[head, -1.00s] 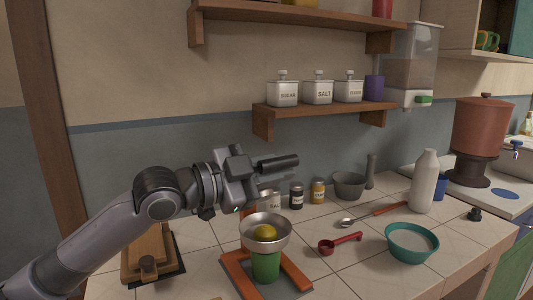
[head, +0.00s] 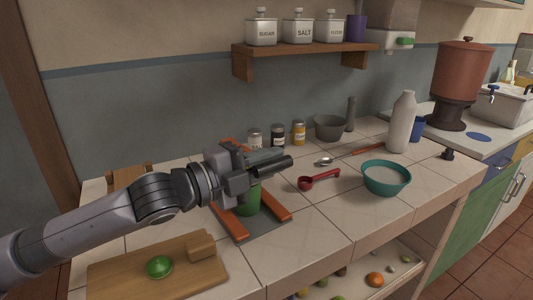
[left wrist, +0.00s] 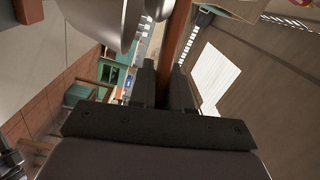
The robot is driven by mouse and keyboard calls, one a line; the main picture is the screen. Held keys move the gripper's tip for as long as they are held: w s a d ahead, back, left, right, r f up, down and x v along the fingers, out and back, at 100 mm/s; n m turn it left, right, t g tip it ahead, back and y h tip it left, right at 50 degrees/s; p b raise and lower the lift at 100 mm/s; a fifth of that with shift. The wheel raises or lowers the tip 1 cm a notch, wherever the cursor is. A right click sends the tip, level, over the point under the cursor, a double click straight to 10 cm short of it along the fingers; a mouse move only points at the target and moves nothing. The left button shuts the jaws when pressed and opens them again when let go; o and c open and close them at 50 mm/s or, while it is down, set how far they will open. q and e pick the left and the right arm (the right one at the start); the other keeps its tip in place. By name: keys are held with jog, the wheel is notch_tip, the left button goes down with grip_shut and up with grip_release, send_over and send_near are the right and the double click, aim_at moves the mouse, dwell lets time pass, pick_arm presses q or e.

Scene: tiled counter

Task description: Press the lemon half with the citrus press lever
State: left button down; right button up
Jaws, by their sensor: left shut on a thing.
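The citrus press stands on the counter, with an orange base frame (head: 279,206) and a green cup (head: 249,198) in it. My left gripper (head: 276,162) is right over the press and covers its bowl and the lemon half in the head view. In the left wrist view, a reddish-brown bar, the press lever (left wrist: 176,38), runs between the fingers (left wrist: 163,82), and my left gripper is shut on it. The silver bowl (left wrist: 98,18) of the press is close beside it there. The lemon half cannot be seen now. My right gripper is not in view.
A cutting board (head: 120,277) with a green lime half (head: 158,267) lies at the front left. A red scoop (head: 318,180), a teal bowl (head: 387,178) and a white bottle (head: 402,122) stand to the right. Small jars (head: 278,134) line the wall behind.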

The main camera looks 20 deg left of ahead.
pick_arm(q)
jog(key=shift+s+d, duration=0.2)
jog(key=shift+d, duration=0.05)
jog(key=c, duration=1)
grip_release()
jog(key=shift+f, duration=0.1)
jog(key=shift+a, duration=0.15)
jog(key=shift+s+a, duration=0.15)
jog(key=shift+b+v, duration=0.9)
jog(key=shift+v, duration=2.4)
